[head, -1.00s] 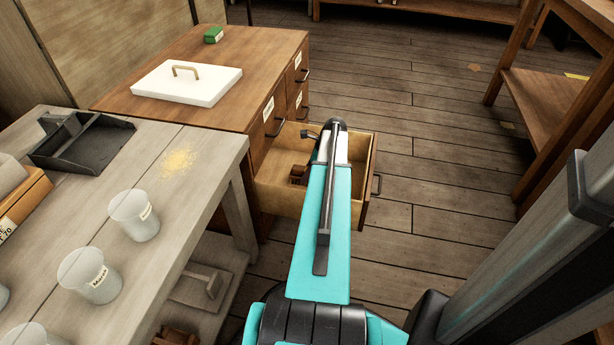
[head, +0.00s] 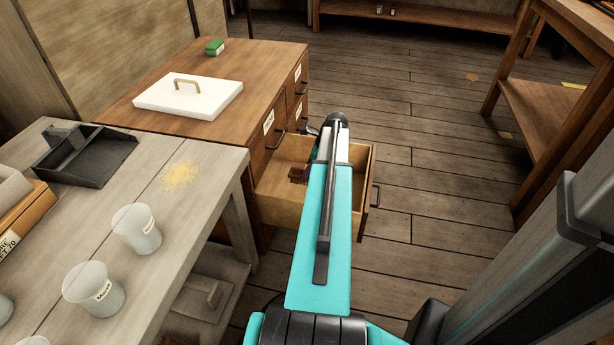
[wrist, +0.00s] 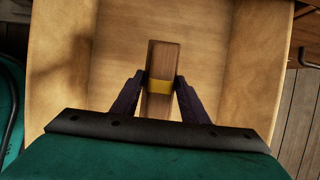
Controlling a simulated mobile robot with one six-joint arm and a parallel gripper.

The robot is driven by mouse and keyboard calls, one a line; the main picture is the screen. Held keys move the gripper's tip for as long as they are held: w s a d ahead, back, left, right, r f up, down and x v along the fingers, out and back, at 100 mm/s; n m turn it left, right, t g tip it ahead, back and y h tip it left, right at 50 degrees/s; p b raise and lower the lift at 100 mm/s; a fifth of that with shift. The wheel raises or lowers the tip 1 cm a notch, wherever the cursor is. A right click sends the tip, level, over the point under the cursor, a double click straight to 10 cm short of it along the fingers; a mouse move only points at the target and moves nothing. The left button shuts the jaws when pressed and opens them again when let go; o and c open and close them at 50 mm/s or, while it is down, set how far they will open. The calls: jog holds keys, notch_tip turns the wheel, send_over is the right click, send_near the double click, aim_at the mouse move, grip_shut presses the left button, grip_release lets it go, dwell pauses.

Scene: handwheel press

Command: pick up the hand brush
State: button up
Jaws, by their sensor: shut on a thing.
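The hand brush shows in the wrist view as a wooden handle (wrist: 161,60) with a yellow band, between the dark fingers of my gripper (wrist: 161,83). My gripper is shut on it. In the head view, a small reddish-brown part of the brush (head: 298,174) shows at the left of my arm, inside the outline of the open drawer (head: 278,205). My arm hides the fingers and the rest of the brush there. How far the brush is above the drawer floor is hard to tell.
Drawer walls surround the gripper on several sides. A cabinet with a white lid (head: 188,96) and a green block (head: 214,47) stands behind. The grey table (head: 205,170) at left holds a dustpan (head: 88,160) and beakers (head: 137,229). The floor (head: 430,150) at right is clear.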

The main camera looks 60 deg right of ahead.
jog(key=shift+r+p, duration=0.45)
jog(key=shift+r, duration=1.35)
